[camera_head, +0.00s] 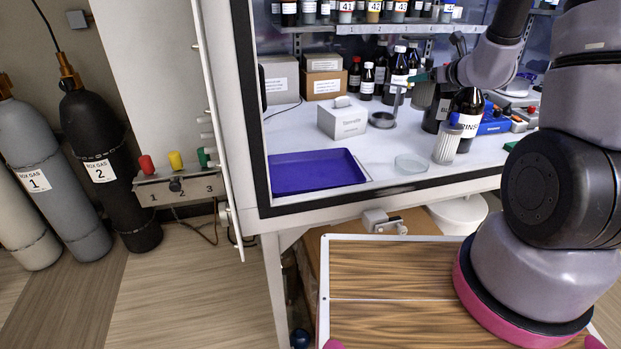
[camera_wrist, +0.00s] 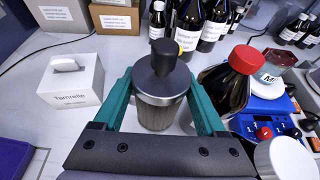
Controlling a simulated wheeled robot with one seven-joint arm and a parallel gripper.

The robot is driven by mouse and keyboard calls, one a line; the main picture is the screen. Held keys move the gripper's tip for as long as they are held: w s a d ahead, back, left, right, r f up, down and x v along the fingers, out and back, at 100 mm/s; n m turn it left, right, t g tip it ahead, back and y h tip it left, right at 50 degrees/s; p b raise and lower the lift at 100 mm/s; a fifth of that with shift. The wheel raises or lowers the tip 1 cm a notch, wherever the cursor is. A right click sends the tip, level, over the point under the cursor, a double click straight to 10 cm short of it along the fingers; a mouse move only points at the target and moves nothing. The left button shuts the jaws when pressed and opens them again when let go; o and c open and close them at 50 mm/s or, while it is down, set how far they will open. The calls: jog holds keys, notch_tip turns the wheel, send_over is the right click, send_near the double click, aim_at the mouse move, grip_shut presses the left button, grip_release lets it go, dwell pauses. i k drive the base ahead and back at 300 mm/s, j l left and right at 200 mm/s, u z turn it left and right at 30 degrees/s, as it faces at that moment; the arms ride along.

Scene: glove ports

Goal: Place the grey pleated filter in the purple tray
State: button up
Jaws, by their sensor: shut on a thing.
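The grey pleated filter (camera_wrist: 160,112), a cylinder with a dark cap, is between the teal fingers of my gripper (camera_wrist: 160,90) in the wrist view. My gripper is shut on it. In the head view my gripper (camera_head: 428,80) holds the filter (camera_head: 423,96) upright above the bench, left of a dark bottle. The filter's lower end looks clear of the bench. The purple tray (camera_head: 318,173) lies empty at the bench's front left, to the left of and nearer than my gripper.
A white tissue box (camera_head: 342,120) and a round metal holder (camera_head: 383,118) stand between gripper and tray. A glass dish (camera_head: 411,163) and a white pleated filter with blue cap (camera_head: 446,142) stand in front. A red-capped bottle (camera_wrist: 228,82) is close on the right.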

aim_at(313, 176)
jog(key=k+j+u, duration=0.4)
jog(key=k+j, duration=0.55)
jog(key=k, duration=0.15)
jog(key=j+u, duration=0.1)
jog(key=j, duration=0.2)
jog(key=i, duration=0.2)
